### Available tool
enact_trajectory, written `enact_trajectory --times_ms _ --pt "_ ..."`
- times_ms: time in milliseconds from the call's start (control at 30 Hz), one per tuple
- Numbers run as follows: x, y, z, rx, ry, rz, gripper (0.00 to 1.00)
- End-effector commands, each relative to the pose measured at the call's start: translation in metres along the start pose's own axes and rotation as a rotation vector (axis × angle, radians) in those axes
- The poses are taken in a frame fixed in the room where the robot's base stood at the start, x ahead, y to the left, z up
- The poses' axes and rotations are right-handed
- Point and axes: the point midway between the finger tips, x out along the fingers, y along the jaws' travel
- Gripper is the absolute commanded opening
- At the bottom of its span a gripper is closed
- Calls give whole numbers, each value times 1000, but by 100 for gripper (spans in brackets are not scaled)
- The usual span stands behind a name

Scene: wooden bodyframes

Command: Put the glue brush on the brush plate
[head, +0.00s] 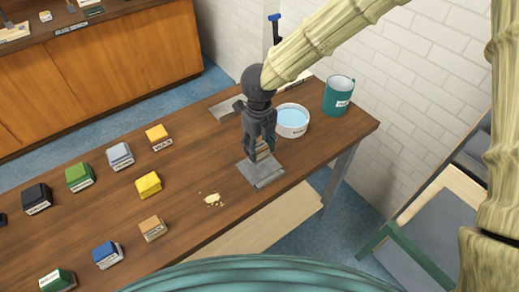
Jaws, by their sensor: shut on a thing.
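My gripper (262,154) points down over a grey square plate (264,181) near the table's front right edge. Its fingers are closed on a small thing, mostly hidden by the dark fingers. A tan and teal patch shows between and beside them, likely the glue brush, but its shape is unclear. I cannot tell whether the held thing touches the plate. Another grey flat plate (226,106) lies at the back edge, partly behind my arm. I cannot read which one is the brush plate.
A white bowl of light blue liquid (292,118) and a teal mug (338,96) stand right of my gripper. A yellow crumb patch (212,199) lies to the left. Several coloured blocks, including a yellow one (148,184), fill the left side of the wooden table (200,150).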

Motion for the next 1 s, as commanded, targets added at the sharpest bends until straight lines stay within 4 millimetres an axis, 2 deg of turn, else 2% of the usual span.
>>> enact_trajectory --times_ms 167,433,833,867,933,1000 --pt "7 -1 1 -2 2 -2 29" --pt "33 -1 1 -1 0 -1 29" --pt "39 -1 1 -1 0 0 29" --pt "38 -1 1 -1 0 0 53" --pt "38 -1 1 -1 0 0 66" --pt "38 -1 1 -1 0 0 69"
